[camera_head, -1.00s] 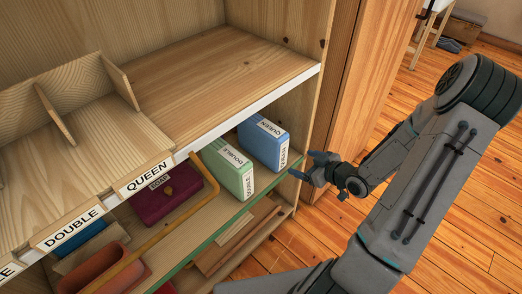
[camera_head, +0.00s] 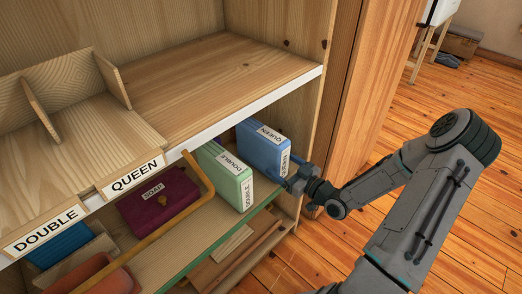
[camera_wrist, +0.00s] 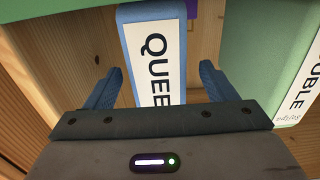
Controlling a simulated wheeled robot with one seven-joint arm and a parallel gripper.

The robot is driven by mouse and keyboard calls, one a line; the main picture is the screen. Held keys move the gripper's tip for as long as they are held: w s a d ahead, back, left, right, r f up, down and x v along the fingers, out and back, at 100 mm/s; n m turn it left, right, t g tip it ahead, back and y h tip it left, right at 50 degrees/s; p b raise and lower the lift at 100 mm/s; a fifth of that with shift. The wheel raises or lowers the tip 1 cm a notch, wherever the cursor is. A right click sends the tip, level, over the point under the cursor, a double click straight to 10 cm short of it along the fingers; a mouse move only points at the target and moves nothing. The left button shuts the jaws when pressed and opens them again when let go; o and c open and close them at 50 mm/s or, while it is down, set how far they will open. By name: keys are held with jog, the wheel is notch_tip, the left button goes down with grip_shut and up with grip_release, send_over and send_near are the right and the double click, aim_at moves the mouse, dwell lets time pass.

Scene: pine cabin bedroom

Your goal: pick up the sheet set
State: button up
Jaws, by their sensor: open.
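Two sheet sets stand on the lower shelf. The blue one (camera_head: 262,147) is labelled QUEEN and the green one (camera_head: 229,177) beside it is labelled DOUBLE. My gripper (camera_head: 291,178) is at the front of the blue set. In the wrist view the fingers of my open gripper (camera_wrist: 158,88) lie on either side of the blue set's (camera_wrist: 125,14) QUEEN label, with gaps showing. The green set (camera_wrist: 265,50) is at the right there, next to the right finger. The head view hides how far the fingers reach along the blue set.
The upper shelf (camera_head: 220,85) has bare room above the sets. The cabinet's side wall (camera_head: 312,118) stands close right of the blue set.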

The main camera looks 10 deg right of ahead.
aim_at(272, 158)
jog(key=b+x, duration=0.1)
jog(key=x, duration=0.4)
jog(key=shift+w+a+f, duration=0.1)
jog(key=shift+w, duration=0.1)
jog(key=c, duration=1.5)
